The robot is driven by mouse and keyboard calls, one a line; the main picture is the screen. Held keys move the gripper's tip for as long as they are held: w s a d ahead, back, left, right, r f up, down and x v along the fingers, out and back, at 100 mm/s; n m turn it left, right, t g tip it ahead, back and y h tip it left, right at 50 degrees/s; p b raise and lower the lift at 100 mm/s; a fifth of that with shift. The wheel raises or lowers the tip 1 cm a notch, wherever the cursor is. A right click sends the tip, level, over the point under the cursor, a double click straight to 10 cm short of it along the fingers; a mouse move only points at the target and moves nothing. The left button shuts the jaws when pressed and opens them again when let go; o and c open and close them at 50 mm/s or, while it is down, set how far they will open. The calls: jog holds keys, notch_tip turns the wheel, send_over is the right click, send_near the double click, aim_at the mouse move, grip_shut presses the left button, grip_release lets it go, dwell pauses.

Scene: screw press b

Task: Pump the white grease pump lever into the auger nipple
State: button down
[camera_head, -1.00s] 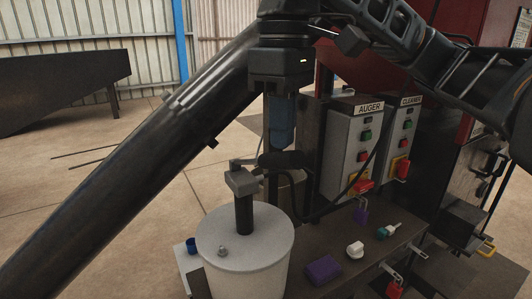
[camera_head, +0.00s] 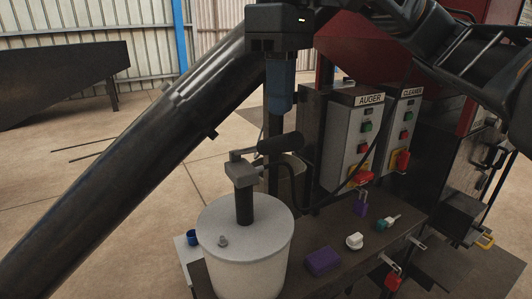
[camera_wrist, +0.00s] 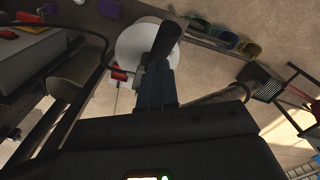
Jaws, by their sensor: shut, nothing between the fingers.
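The white grease pump (camera_head: 245,262) is a white bucket with a grey pump head (camera_head: 241,172) on a black post. Its lever ends in a thick black handle (camera_head: 280,143), tilted slightly up to the right. The handle also shows in the wrist view (camera_wrist: 167,40), just beyond my fingertips, with the white bucket lid (camera_wrist: 132,45) below. My gripper (camera_head: 279,112), with blue fingers, points down above the handle. It is shut and empty, with a small gap to the handle in the head view. In the wrist view my gripper (camera_wrist: 155,75) overlaps the handle's near end. I cannot make out the auger nipple.
Grey control boxes labelled AUGER (camera_head: 350,140) and CLEANER (camera_head: 403,125) stand right of the pump. A dark bench (camera_head: 350,265) carries a purple block (camera_head: 323,261) and small white and green parts. A large dark tube (camera_head: 130,165) slants across the left.

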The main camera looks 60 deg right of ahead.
jog(key=shift+r, duration=2.7)
jog(key=shift+s, duration=0.1)
